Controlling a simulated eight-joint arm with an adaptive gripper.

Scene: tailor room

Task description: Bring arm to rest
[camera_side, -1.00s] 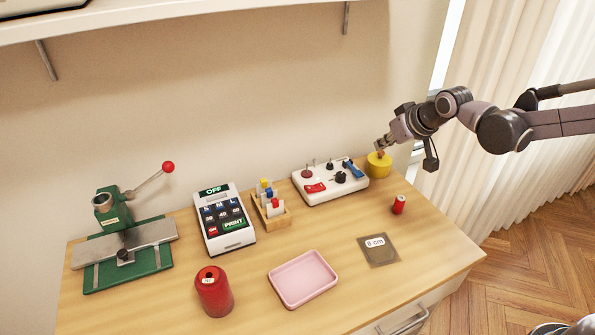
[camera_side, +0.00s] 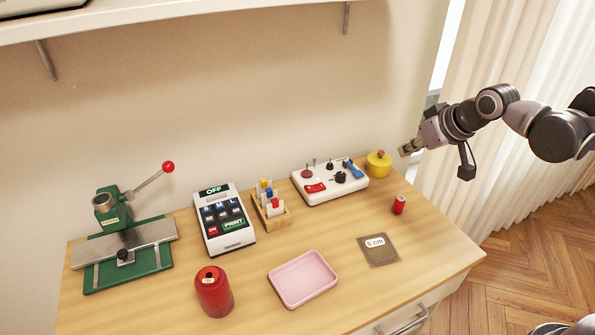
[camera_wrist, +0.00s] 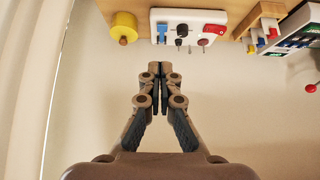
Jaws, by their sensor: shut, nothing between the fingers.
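My gripper (camera_side: 405,151) is shut and empty. In the side view it hangs in the air at the right, above and to the right of the yellow round pot (camera_side: 379,164) with a brown knob, apart from it. In the wrist view my gripper (camera_wrist: 160,70) has its fingertips together. There the yellow pot (camera_wrist: 124,26) and the white control panel (camera_wrist: 188,32) appear beyond the fingertips, at the top of the picture.
On the wooden table (camera_side: 345,290) stand a green press (camera_side: 125,250), a label printer (camera_side: 224,218), a wooden holder (camera_side: 273,219), a red spool (camera_side: 213,291), a pink tray (camera_side: 303,278), a small red can (camera_side: 399,205) and a card (camera_side: 379,250). A shelf (camera_side: 180,12) is above.

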